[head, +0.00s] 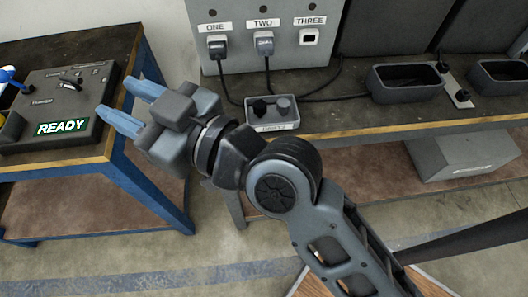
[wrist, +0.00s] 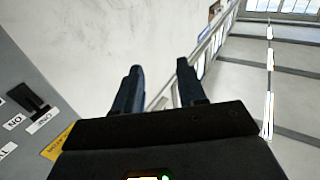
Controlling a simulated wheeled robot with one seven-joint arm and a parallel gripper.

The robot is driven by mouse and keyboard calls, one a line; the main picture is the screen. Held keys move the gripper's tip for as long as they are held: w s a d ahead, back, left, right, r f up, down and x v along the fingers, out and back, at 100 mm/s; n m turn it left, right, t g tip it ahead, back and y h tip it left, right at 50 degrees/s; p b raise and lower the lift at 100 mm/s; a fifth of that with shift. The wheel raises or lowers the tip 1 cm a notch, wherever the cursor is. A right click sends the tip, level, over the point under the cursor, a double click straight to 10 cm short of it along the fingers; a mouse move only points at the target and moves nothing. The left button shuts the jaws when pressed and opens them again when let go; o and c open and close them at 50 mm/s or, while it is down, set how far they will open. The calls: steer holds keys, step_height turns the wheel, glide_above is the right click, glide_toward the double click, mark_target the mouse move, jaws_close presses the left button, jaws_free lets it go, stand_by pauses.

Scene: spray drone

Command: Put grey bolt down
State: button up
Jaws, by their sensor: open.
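My gripper (head: 115,97) is open and empty in the head view, raised between the two benches with its blue fingers pointing left. Its two fingers stand apart in the wrist view (wrist: 159,70), with nothing between them. A small grey tray (head: 273,126) on the right bench holds a dark knob-like piece (head: 259,108) and a greyer one (head: 283,102). I cannot tell for sure whether either is the grey bolt. A light plate (head: 455,83) farther right bears dark bolt-like heads.
A black panel with a green READY sign (head: 62,127) lies on the left blue-framed bench (head: 90,165). A grey box with sockets ONE, TWO, THREE (head: 285,48) has plugs in ONE and TWO, with cables trailing across the bench. Dark bins (head: 405,96) stand right. A grey box (head: 465,158) sits below.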

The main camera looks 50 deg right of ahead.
steer(key=s+d+f+m+g+h, duration=0.1)
steer(key=s+d+f, duration=0.2)
steer(key=s, duration=0.6)
steer(key=s+d+f+m+g+h, duration=0.1)
steer(key=s+d+f, duration=0.3)
steer(key=s, duration=0.6)
steer(key=s+d+f+g+h, duration=0.1)
steer(key=s+d+f, duration=0.3)
steer(key=s, duration=0.5)
steer(key=shift+s+m+h, duration=0.4)
steer(key=shift+r, duration=0.25)
